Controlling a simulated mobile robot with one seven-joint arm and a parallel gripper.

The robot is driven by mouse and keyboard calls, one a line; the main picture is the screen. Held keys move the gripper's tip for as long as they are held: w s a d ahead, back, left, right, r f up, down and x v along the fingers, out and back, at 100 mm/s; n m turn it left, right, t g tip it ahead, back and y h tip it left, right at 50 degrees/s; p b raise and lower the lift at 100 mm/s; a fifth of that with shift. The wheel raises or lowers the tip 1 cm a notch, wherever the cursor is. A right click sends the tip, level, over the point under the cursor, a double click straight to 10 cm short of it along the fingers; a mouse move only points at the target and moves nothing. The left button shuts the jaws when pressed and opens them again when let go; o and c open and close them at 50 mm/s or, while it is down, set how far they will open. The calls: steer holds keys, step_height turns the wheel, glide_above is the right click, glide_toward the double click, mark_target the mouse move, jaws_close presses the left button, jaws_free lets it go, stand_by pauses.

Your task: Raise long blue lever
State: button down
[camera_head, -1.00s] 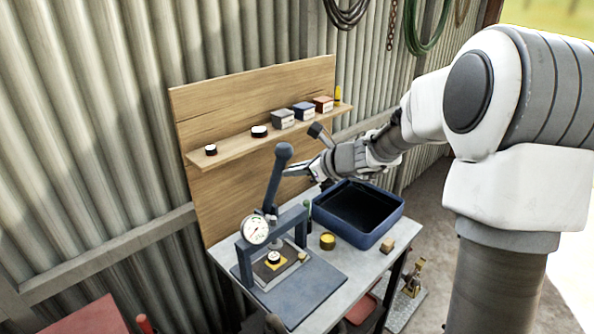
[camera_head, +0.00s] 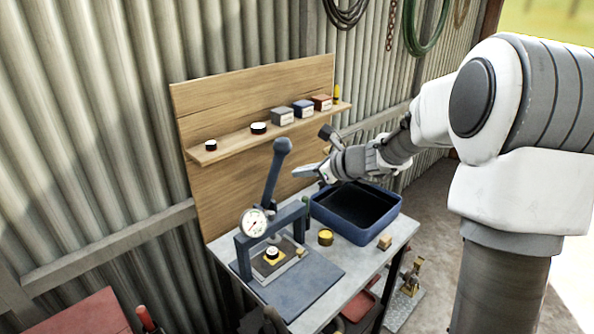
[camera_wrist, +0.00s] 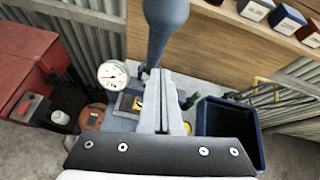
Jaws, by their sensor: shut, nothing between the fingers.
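The long blue lever (camera_head: 272,176) stands up from the press (camera_head: 240,252), leaning slightly right, with a round knob on top. In the wrist view the lever (camera_wrist: 164,28) rises just beyond my fingertips. My gripper (camera_head: 297,172) is to the right of the lever, below its knob, with a small gap showing in the head view. In the wrist view my gripper (camera_wrist: 163,74) has its fingers together and empty, and they hide part of the press. A round white gauge (camera_head: 253,223) sits on the press frame.
A wooden shelf (camera_head: 235,146) with small boxes and round items is behind. A red cabinet (camera_wrist: 25,62) shows left in the wrist view.

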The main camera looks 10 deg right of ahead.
steer(key=s+d+r, duration=0.4)
steer(key=r, duration=0.3)
steer(key=shift+s+d+r, duration=0.2)
steer(key=shift+s+r, duration=0.15)
steer(key=shift+r, duration=0.05)
